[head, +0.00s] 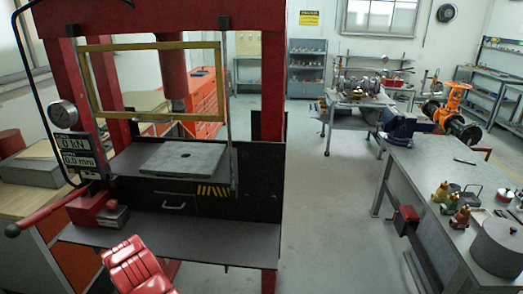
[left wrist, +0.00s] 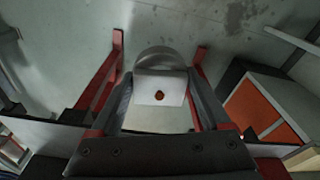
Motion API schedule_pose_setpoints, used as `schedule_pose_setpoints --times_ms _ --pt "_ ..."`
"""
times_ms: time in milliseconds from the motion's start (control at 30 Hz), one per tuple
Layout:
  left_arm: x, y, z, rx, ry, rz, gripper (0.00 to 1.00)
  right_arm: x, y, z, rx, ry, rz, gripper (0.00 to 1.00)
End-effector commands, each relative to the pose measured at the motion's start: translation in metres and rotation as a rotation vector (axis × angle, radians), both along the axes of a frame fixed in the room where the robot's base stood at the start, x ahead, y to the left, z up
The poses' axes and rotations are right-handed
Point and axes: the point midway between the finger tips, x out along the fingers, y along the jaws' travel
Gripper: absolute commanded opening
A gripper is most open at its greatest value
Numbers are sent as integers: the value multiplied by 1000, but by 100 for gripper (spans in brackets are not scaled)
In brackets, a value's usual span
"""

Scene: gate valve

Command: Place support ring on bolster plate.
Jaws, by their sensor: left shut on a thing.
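The bolster plate (head: 182,158) looks like the flat grey square plate with a small central hole on the bed of the red press. In the left wrist view, my left gripper (left wrist: 160,78) is shut on a pale grey piece (left wrist: 160,88) with a rounded grey far side and a small orange-brown spot on its face. It appears to be the support ring, but its full shape is hidden between the fingers. The head view does not show the left gripper, only part of my red arm at the bottom. My right gripper is in neither view.
The press has red columns, a ram (head: 172,95) above the plate and a yellow frame (head: 150,118) across its front. A gauge (head: 63,114) and a red lever stand at left. A grey workbench (head: 425,180) with a vise (head: 398,124) stands at right. The floor between is clear.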

Motion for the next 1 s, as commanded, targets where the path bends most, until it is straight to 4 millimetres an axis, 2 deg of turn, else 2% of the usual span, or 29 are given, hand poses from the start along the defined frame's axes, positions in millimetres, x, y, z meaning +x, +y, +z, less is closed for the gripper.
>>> schedule_pose_setpoints --times_ms 33,167,300,400,500,700,1000 --pt "2 -13 -13 -1 -3 -17 0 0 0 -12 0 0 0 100" --pt "2 -46 -37 -2 -2 -65 0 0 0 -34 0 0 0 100" --pt "-3 -91 -69 -2 -3 -129 0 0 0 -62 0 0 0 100" --pt "-8 -118 -85 0 1 -169 0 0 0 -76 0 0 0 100" --pt "-14 -136 -96 1 1 -195 0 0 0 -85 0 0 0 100" --pt "-20 -151 -103 2 4 -219 0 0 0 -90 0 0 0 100" --pt "-20 -151 -102 2 4 -219 0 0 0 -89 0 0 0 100"
